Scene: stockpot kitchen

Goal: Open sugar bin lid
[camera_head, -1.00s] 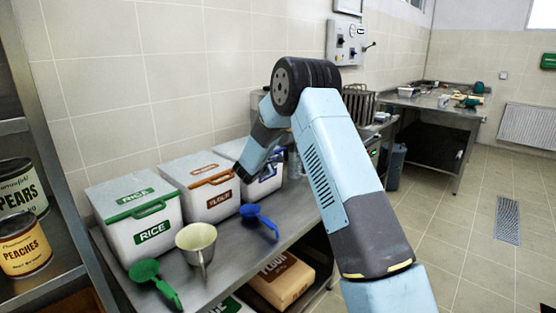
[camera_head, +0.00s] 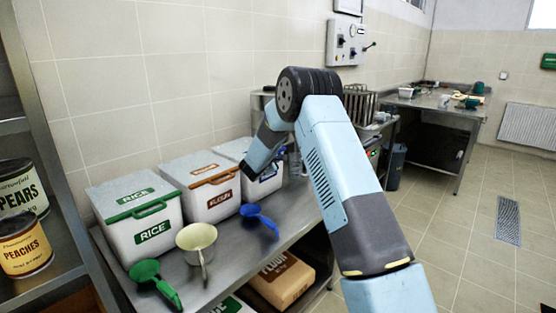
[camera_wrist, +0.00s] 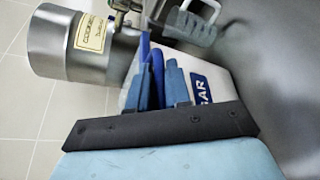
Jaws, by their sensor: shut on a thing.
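The sugar bin (camera_head: 232,149) is the white box at the right end of the row of bins in the head view, partly hidden by my arm. Its blue label, with "GAR" readable, shows in the wrist view (camera_wrist: 204,88). My gripper (camera_wrist: 160,80) is at the front of this bin. Its blue fingers are shut on the blue lid handle (camera_wrist: 157,62), which shows between and beyond the fingertips. In the head view the fingertips are hidden behind my wrist. The lid looks down or nearly so; its exact angle cannot be told.
The rice bin (camera_head: 136,215) and flour bin (camera_head: 203,186) stand left of the sugar bin. A labelled steel container (camera_wrist: 72,48) is beside the bin in the wrist view.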

